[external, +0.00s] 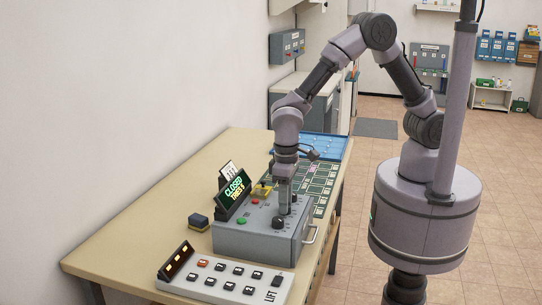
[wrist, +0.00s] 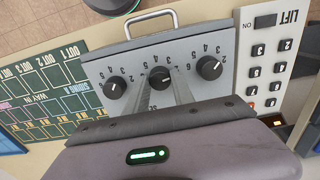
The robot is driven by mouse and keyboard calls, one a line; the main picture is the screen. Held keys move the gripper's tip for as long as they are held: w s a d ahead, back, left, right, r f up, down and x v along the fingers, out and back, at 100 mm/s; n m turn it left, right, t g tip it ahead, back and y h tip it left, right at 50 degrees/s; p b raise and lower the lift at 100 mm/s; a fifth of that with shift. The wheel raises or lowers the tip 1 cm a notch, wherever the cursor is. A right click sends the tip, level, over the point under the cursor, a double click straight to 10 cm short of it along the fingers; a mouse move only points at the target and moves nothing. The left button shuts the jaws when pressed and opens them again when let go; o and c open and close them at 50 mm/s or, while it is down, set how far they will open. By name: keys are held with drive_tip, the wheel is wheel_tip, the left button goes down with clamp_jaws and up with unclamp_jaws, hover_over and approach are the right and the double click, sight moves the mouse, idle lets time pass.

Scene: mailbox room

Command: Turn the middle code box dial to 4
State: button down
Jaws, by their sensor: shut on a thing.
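The grey code box (external: 262,232) sits on the table, and its numbered face also shows in the wrist view (wrist: 215,52). Three black dials stand in a row there: the left one (wrist: 115,88), the middle dial (wrist: 160,77) and the right one (wrist: 209,67). Each has a light pointer mark and digits around it. My gripper (external: 284,210) points down onto the box. In the wrist view its two fingers (wrist: 162,92) reach the middle dial, one on each side, and are shut on it. I cannot tell which digit the middle pointer marks.
A display reading "CLOSED" (external: 234,190) stands at the box's back, with red (external: 255,201) and green (external: 242,220) buttons near it. A LIFT keypad (external: 225,278) lies in front. A green labelled panel (external: 318,185) lies behind.

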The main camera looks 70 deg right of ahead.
drive_tip(key=shift+n, duration=0.3)
drive_tip(key=n+p, duration=0.1)
drive_tip(key=n, duration=0.2)
drive_tip(key=n+p, duration=0.2)
drive_tip(key=n, duration=0.2)
drive_tip(key=n+p, duration=0.1)
drive_tip(key=n, duration=0.3)
drive_tip(key=shift+n, duration=0.4)
drive_tip(key=shift+n+p, duration=0.75)
drive_tip(key=shift+n, duration=0.95)
drive_tip(key=c, duration=1.1)
unclamp_jaws()
